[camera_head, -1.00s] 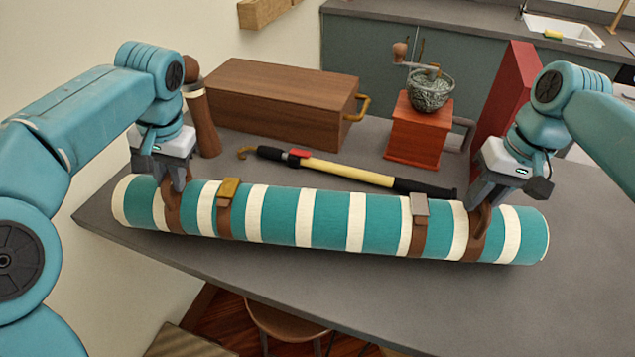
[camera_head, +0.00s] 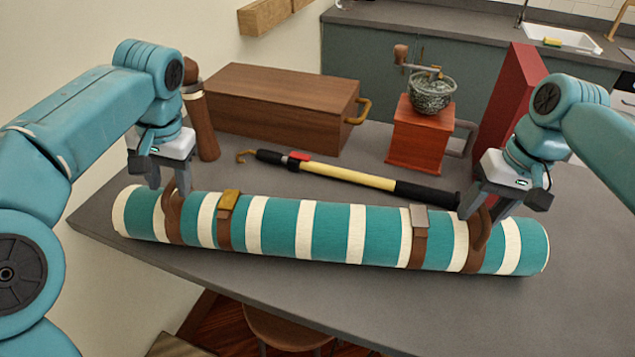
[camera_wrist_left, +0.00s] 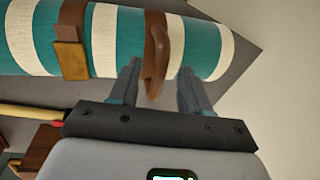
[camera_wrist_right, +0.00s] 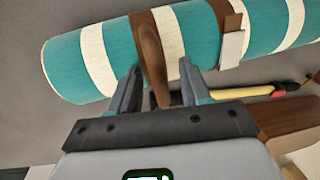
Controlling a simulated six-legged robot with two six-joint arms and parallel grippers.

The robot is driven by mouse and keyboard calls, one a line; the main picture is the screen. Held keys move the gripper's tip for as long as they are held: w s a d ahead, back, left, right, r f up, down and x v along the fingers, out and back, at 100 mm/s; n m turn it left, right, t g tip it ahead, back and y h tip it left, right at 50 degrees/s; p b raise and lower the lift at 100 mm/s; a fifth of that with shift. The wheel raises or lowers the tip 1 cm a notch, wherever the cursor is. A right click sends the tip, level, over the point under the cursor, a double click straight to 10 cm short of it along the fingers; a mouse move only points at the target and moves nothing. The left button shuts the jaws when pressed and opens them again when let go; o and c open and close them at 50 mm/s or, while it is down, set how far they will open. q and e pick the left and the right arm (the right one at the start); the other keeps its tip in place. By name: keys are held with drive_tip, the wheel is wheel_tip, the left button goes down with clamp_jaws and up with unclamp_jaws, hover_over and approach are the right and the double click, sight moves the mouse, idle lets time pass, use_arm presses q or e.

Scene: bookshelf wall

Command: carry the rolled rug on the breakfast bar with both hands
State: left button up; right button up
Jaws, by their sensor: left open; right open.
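The rolled rug (camera_head: 330,232), teal with cream stripes, lies across the grey breakfast bar (camera_head: 420,310). Two brown straps with buckles wrap it, and a brown loop handle stands near each end. My left gripper (camera_head: 163,186) is open above the left handle (camera_head: 174,215). In the left wrist view the left handle (camera_wrist_left: 155,55) sits between the open fingers (camera_wrist_left: 155,90). My right gripper (camera_head: 485,212) is open at the right handle (camera_head: 480,245). In the right wrist view the right handle (camera_wrist_right: 152,60) stands between the open fingers (camera_wrist_right: 157,92). Neither gripper is closed on a handle.
Behind the rug lie a yellow and black pole tool (camera_head: 350,175), a wooden box (camera_head: 280,108), a pepper mill (camera_head: 200,120), a red-brown grinder (camera_head: 418,135) and a red upright block (camera_head: 510,95). The bar's front edge runs close below the rug.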

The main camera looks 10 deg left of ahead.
drive_tip(key=shift+s+r, duration=0.1)
drive_tip(key=r, duration=0.2)
drive_tip(key=d+r, duration=0.1)
drive_tip(key=r, duration=0.2)
drive_tip(key=shift+r, duration=0.35)
use_arm(q)
wheel_tip(320, 180, up, 10)
drive_tip(key=d, duration=0.2)
drive_tip(key=shift+s, duration=0.2)
use_arm(e)
drive_tip(key=shift+d+r, duration=0.25)
drive_tip(key=shift+r, duration=0.55)
use_arm(q)
drive_tip(key=shift+s, duration=0.1)
use_arm(e)
drive_tip(key=shift+s, duration=0.1)
